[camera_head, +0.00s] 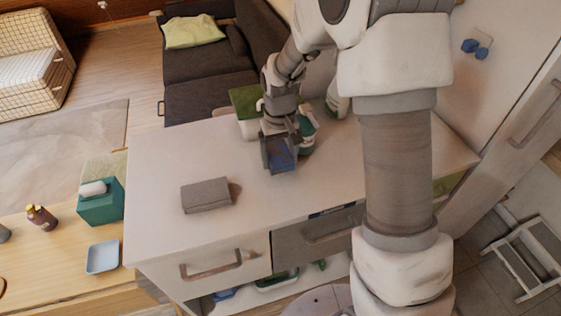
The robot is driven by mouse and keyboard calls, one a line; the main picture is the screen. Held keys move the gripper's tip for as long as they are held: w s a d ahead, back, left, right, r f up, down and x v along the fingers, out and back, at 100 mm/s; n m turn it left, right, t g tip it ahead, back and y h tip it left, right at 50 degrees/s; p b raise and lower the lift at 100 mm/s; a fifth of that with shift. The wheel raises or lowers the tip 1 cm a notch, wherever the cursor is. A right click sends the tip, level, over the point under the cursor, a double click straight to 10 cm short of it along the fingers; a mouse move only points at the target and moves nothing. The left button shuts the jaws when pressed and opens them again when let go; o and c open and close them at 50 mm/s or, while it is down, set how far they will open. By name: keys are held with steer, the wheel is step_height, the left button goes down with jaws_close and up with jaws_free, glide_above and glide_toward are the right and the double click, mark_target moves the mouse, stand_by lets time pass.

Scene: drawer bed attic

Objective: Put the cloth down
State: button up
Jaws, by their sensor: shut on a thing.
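My gripper (281,166) is over the back right part of the white cabinet top, pointing down. It is shut on a dark blue cloth (281,155), mostly hidden by the fingers. The cloth is at or just above the top; I cannot tell whether it touches. The white cabinet top (250,215) is broad and mostly bare.
A grey block-like thing (206,195) lies on the top, left of my gripper. A green-and-white bottle (307,130) and a green-topped thing (245,103) stand close by my gripper. A teal tissue box (101,205) is on the wooden table at left. The front middle top is clear.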

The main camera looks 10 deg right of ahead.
steer(key=shift+f, duration=1.05)
steer(key=shift+f, duration=0.1)
steer(key=shift+f, duration=0.15)
steer(key=o, duration=1.3)
steer(key=shift+c, duration=0.2)
